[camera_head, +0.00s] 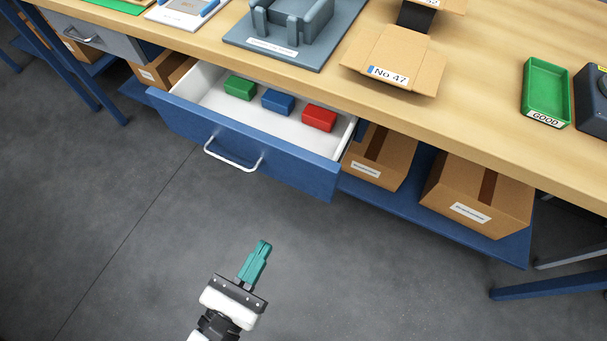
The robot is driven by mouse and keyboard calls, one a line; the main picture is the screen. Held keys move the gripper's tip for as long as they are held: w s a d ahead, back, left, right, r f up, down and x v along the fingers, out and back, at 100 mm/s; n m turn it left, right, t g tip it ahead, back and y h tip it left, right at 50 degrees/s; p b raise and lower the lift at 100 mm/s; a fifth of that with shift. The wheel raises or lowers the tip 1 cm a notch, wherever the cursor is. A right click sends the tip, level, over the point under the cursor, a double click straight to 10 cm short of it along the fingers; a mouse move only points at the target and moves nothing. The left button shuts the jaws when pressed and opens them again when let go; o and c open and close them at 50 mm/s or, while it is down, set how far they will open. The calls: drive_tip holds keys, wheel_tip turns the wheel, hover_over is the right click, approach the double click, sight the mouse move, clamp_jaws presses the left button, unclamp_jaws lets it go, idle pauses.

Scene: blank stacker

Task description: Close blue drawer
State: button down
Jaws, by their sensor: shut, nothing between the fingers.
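The blue drawer (290,167) stands pulled out from under the wooden workbench. Its front has a white bow handle (232,163). Inside its white tray lie a green block (240,87), a blue block (278,102) and a red block (319,117). My gripper (263,245), with teal fingers, is shut and empty. In the picture it is below the drawer front and a little right of the handle, apart from both.
The wooden bench top (480,100) carries a grey fixture (290,25), an open cardboard box (395,60) and a green tray (546,90). Cardboard boxes (480,195) stand on the blue lower shelf (430,225). The grey floor (110,220) before the drawer is clear.

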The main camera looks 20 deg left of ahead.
sight(303, 178)
drive_tip(key=w, duration=0.9)
drive_tip(key=w+d+b, duration=0.1)
drive_tip(key=w, duration=0.4)
drive_tip(key=w, duration=0.5)
drive_tip(key=w+d, duration=0.1)
drive_tip(key=w, duration=0.4)
drive_tip(key=w+b, duration=0.1)
drive_tip(key=w, duration=0.4)
drive_tip(key=shift+d, duration=0.15)
drive_tip(key=shift+w+r, duration=0.2)
drive_tip(key=shift+w, duration=0.2)
drive_tip(key=shift+w+d, duration=0.1)
